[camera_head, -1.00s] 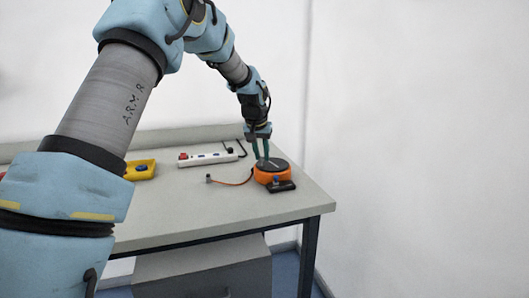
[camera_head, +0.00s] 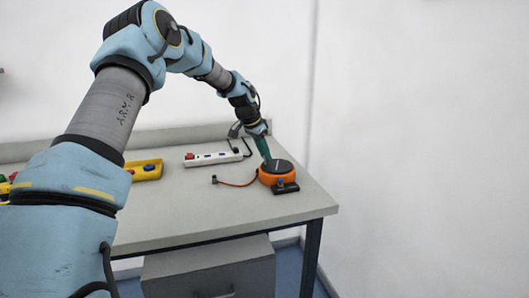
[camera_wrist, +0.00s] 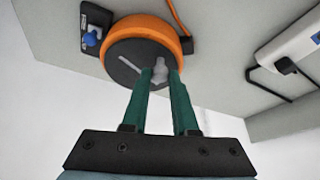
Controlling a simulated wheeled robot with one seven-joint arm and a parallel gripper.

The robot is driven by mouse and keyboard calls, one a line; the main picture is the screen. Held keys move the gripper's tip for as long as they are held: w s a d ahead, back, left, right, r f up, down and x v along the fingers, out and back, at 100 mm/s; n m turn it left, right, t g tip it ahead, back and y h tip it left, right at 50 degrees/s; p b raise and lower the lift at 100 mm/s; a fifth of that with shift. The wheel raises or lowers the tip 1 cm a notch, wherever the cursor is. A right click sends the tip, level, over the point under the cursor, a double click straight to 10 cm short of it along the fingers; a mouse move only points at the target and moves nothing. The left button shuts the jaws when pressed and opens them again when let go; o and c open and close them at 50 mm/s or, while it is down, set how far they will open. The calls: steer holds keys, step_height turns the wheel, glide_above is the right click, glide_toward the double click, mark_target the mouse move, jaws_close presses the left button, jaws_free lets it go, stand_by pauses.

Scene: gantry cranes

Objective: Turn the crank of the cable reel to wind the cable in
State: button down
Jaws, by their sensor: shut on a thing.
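The orange cable reel (camera_head: 270,177) with a dark top stands near the right end of the grey workbench. In the wrist view the reel (camera_wrist: 188,44) shows its dark disc, a pale line on it and a grey crank knob (camera_wrist: 159,73). My gripper (camera_head: 266,159) reaches down to the reel's top from behind and left. In the wrist view its green fingers (camera_wrist: 158,84) are shut on the crank knob. The orange-brown cable (camera_head: 238,185) runs left from the reel over the bench to a small dark plug (camera_head: 214,180).
A black bracket with a blue knob (camera_head: 281,184) sits at the reel's front. A white power strip (camera_head: 213,158) with a red switch lies behind and left. A yellow control box (camera_head: 146,170) is further left. The bench front (camera_head: 215,217) is bare.

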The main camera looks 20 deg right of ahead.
stand_by(0.4)
steer(key=c, duration=0.7)
jaws_free()
steer(key=w+b+v, duration=0.1)
steer(key=b+v, duration=0.1)
steer(key=v, duration=0.8)
steer(key=shift+s+r, duration=0.4)
steer(key=shift+s, duration=0.05)
steer(key=shift+a, duration=0.15)
